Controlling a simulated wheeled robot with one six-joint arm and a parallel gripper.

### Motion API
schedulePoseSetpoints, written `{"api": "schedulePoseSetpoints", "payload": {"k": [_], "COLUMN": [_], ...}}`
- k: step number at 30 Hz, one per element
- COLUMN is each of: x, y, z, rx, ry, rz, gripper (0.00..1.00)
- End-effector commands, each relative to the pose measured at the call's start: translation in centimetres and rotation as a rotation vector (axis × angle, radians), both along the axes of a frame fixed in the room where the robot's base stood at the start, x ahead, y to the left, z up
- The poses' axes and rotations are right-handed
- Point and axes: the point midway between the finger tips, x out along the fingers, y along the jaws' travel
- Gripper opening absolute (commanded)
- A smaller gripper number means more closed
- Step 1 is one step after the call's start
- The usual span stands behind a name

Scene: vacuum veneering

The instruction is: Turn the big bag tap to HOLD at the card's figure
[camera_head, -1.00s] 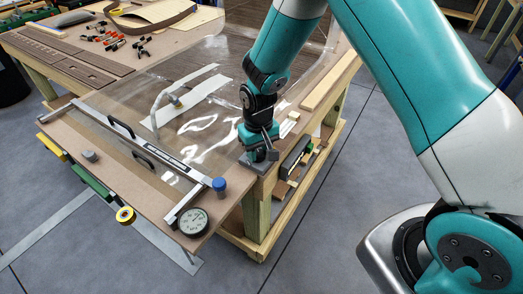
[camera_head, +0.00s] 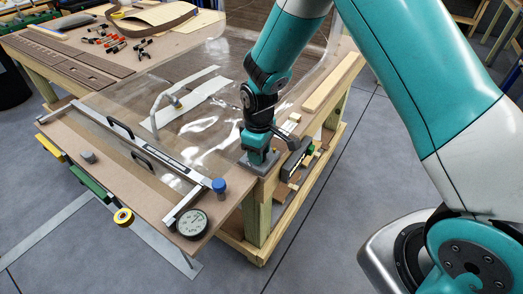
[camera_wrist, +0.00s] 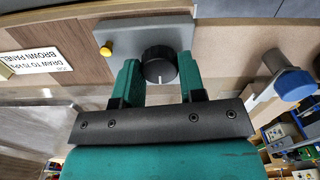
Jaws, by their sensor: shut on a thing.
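My gripper (camera_wrist: 159,62) is shut on a round black knob (camera_wrist: 158,58) with a white pointer line, one green finger on each side. The line points down toward my wrist in the wrist view. The knob sits on a grey plate (camera_wrist: 120,42) with a yellow button. I cannot read any HOLD mark. A white card (camera_wrist: 40,55) beside it reads upside down "BROWN PANEL" and "DRAW TO", with a figure too small to read surely. In the head view my gripper (camera_head: 257,158) is at the bench corner and hides the knob. A round dial gauge (camera_head: 192,222) lies at the front; its reading is unclear.
A blue-capped fitting (camera_head: 219,185) stands near the gauge and also shows in the wrist view (camera_wrist: 293,84). A clear bag (camera_head: 200,125) covers the bench. A metal bar with handles (camera_head: 150,157) lies along its front edge. Shelf items sit below my gripper.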

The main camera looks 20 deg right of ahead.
Motion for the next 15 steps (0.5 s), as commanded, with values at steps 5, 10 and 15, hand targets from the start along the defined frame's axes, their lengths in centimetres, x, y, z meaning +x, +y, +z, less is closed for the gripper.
{"api": "schedulePoseSetpoints", "payload": {"k": [5,10,15], "x": [0.0,0.01,0.02], "y": [-0.3,-0.33,-0.33], "z": [-0.02,-0.02,-0.02], "rx": [-0.006,-0.007,-0.007], "ry": [0.001,0.0,0.0], "rz": [0.004,0.003,0.002], "gripper": [0.14,0.14,0.51]}}
